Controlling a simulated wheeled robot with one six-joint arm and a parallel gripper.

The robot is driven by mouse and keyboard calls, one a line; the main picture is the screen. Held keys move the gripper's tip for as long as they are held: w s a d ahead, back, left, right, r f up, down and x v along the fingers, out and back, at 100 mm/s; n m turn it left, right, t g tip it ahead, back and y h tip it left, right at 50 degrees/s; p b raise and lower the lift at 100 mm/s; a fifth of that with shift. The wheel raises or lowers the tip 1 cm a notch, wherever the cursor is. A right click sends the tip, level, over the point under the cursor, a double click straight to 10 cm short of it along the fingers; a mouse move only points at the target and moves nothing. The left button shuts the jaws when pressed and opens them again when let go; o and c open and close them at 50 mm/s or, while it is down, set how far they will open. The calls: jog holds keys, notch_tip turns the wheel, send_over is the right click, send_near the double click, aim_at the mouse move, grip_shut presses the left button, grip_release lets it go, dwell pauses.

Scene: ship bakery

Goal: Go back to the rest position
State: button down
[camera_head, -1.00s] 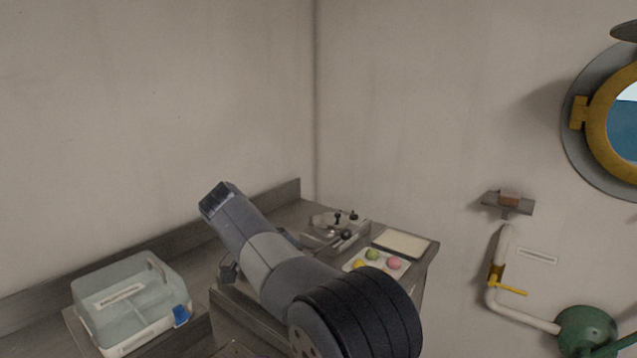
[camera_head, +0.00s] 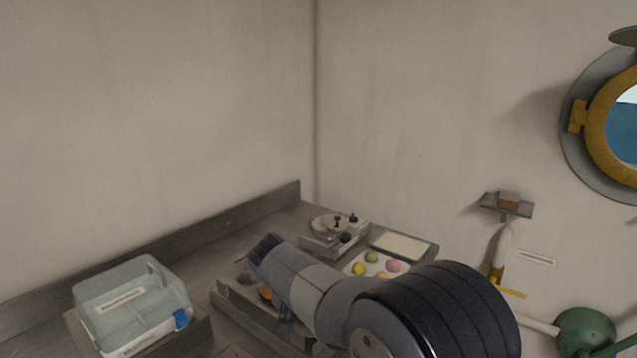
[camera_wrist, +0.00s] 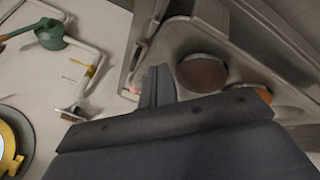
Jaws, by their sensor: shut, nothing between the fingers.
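My gripper (camera_wrist: 157,86) shows in the wrist view as dark fingers held together, with nothing between them. In the wrist view a pale tray-like fixture (camera_wrist: 165,50) with round openings lies beyond the fingertips. One opening shows a brown round (camera_wrist: 203,74) and another something orange (camera_wrist: 250,91). I cannot tell whether the fingers touch the fixture. The orange thing also shows in the head view (camera_head: 265,292), left of my arm.
A clear-lidded box (camera_head: 130,300) stands at the left of the counter (camera_head: 225,240). A white tray with coloured balls (camera_head: 371,257) and a pale board (camera_head: 403,245) lie at the right. A metal fixture with black knobs (camera_head: 335,230) stands behind. Wall pipes (camera_head: 500,255) are further right.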

jog(key=n, duration=0.1)
jog(key=s+n+t+y, duration=0.1)
jog(key=n+y+p, duration=0.1)
jog(key=n, duration=0.1)
jog(key=shift+s+a+f, duration=0.2)
jog(key=shift+s+f, duration=0.15)
jog(key=shift+s, duration=0.05)
jog(key=s+n, duration=0.1)
jog(key=s+n+t+y, duration=0.1)
jog(key=n+y, duration=0.1)
jog(key=n, duration=0.1)
jog(key=shift+s+a+f+t+p, duration=0.25)
jog(key=shift+s+a+t+p, duration=0.05)
jog(key=shift+s+a+p, duration=0.1)
jog(key=v, duration=1)
jog(key=shift+s+b, duration=0.4)
jog(key=shift+s, duration=0.05)
